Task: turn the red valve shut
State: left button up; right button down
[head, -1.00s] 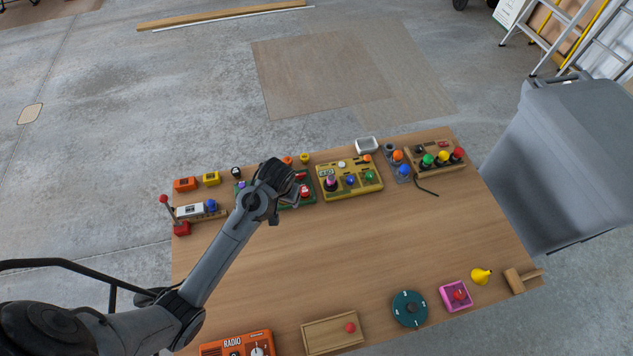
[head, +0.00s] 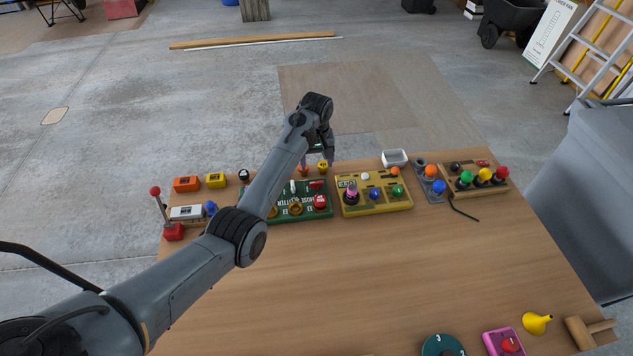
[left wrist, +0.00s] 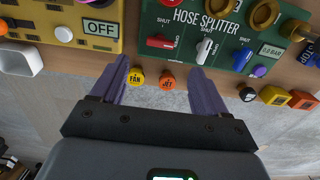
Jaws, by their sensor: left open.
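The green hose splitter panel (head: 281,213) lies near the table's far edge; it also shows in the left wrist view (left wrist: 186,32). The red valve lever (head: 316,184) is at its far right corner. In the left wrist view the red valve lever (left wrist: 160,43) lies crosswise, with SHUT lettering close by. A white lever (left wrist: 204,49) is beside it, standing closer to lengthwise. My left gripper (head: 318,158) is at the panel's far side. Its open fingers (left wrist: 160,75) are spread on either side of the red lever's line, apart from it and empty. My right gripper is out of view.
The yellow FAN button (head: 322,165) and orange JET button (head: 303,169) stand under my left gripper. A yellow control box (head: 373,207) is to the panel's right, a white dish (head: 395,158) behind it. The table's middle (head: 400,260) is clear.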

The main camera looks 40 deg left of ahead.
aim_at(316, 182)
pick_arm(q)
notch_tip(316, 182, down, 9)
jog(key=shift+r+b, duration=0.1)
jog(key=shift+b, duration=0.75)
